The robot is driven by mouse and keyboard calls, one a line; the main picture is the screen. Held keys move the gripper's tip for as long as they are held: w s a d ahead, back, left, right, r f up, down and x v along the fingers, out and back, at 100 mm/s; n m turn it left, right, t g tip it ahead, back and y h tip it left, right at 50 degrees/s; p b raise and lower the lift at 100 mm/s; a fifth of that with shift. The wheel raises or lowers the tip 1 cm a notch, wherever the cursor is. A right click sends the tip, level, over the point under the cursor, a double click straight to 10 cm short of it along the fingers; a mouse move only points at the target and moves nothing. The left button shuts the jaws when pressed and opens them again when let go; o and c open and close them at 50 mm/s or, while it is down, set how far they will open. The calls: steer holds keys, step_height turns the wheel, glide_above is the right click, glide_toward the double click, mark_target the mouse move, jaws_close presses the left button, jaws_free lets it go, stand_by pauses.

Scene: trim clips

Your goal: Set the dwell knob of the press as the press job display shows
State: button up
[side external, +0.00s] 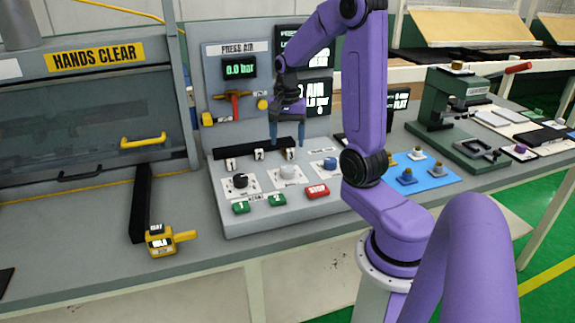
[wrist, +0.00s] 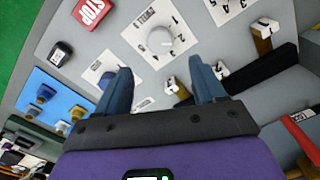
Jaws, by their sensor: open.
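The white knob (side external: 289,172) sits mid-panel between a black knob (side external: 240,181) and a blue knob (side external: 330,163). In the wrist view the white knob (wrist: 160,42) is on a numbered card whose lettering seems to read DWELL; its pointer setting is too small to tell. My gripper (side external: 287,142) is open and empty above the back of the panel. In the wrist view my gripper (wrist: 160,72) has its fingertips apart, short of the white knob, not around it. Dark display screens (side external: 318,97) behind the panel are partly hidden by my arm; their text is not fully readable.
Numbered clip posts (side external: 259,155) stand behind the knobs. Green buttons (side external: 241,207) and a red STOP button (side external: 317,191) lie in front. The press air gauge (side external: 240,68) reads 0.0 bar. A blue mat (side external: 435,180) with pegs is at right.

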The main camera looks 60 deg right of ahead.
mark_target(288, 168)
step_height(288, 168, down, 9)
steer(key=shift+f, duration=0.15)
stand_by(0.4)
steer(key=c, duration=1.1)
